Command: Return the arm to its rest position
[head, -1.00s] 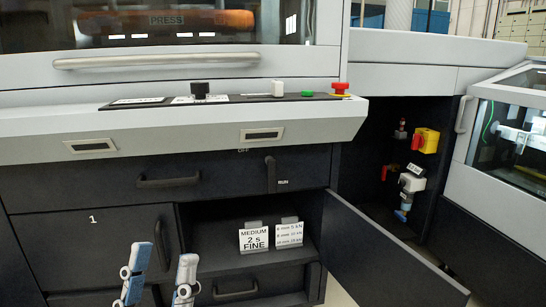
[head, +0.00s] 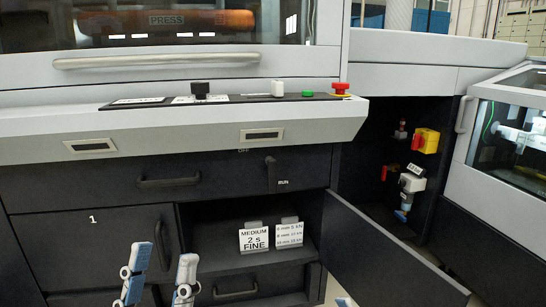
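My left gripper (head: 159,283) shows at the bottom left of the head view. Its two blue and white fingers stand apart with a clear gap and nothing between them. It is in front of the lower cabinet, left of the open compartment (head: 220,262).
A cabinet door (head: 385,258) stands swung open to the right. Two cards, one reading MEDIUM 2 s FINE (head: 254,240) and a smaller-print card (head: 289,233), stand in the compartment. A control ledge (head: 190,122) with a red button (head: 340,88) juts out above.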

